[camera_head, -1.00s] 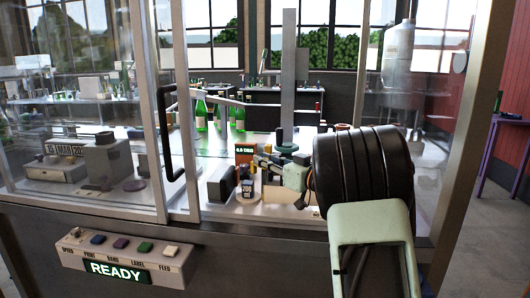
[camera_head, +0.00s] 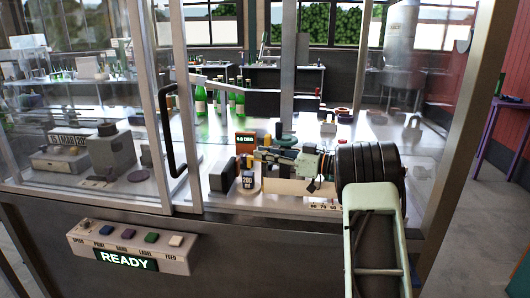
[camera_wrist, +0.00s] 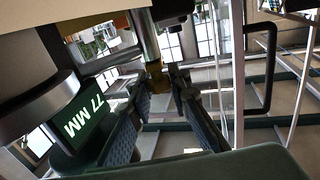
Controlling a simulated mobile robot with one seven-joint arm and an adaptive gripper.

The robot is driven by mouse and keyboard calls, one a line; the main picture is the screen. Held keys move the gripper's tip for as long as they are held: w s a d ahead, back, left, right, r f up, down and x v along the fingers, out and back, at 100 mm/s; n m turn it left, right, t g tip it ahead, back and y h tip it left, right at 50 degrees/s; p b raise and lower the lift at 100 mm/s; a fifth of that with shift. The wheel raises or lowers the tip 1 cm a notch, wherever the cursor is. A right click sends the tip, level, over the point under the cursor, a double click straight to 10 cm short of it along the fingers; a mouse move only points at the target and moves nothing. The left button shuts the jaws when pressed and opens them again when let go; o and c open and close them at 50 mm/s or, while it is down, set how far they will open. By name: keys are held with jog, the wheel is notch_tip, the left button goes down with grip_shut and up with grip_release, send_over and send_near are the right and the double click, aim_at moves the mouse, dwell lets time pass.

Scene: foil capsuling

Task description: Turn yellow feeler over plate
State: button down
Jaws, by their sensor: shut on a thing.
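My gripper (camera_head: 259,154) reaches in from the right inside the glass cabinet, its tip just below an orange-red readout (camera_head: 245,139). In the wrist view my gripper (camera_wrist: 167,76) has its padded fingers converging on a small yellow piece (camera_wrist: 155,73), which I take to be the feeler. The fingers are shut on it; their exact contact is hard to see. In the head view a yellowish piece (camera_head: 250,161) shows at the fingertips. A dark block marked 200 (camera_head: 248,180) stands just below, on a low round base. I cannot tell which surface is the plate.
A black block (camera_head: 222,175) stands left of the gripper. Green bottles (camera_head: 199,100) stand behind. The glass door's black handle (camera_head: 172,130) and frame are to the left. A button panel reading READY (camera_head: 128,258) is in front.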

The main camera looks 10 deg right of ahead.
jog(key=c, duration=1.8)
grip_release()
jog(key=shift+o, duration=0.2)
jog(key=v, duration=1.2)
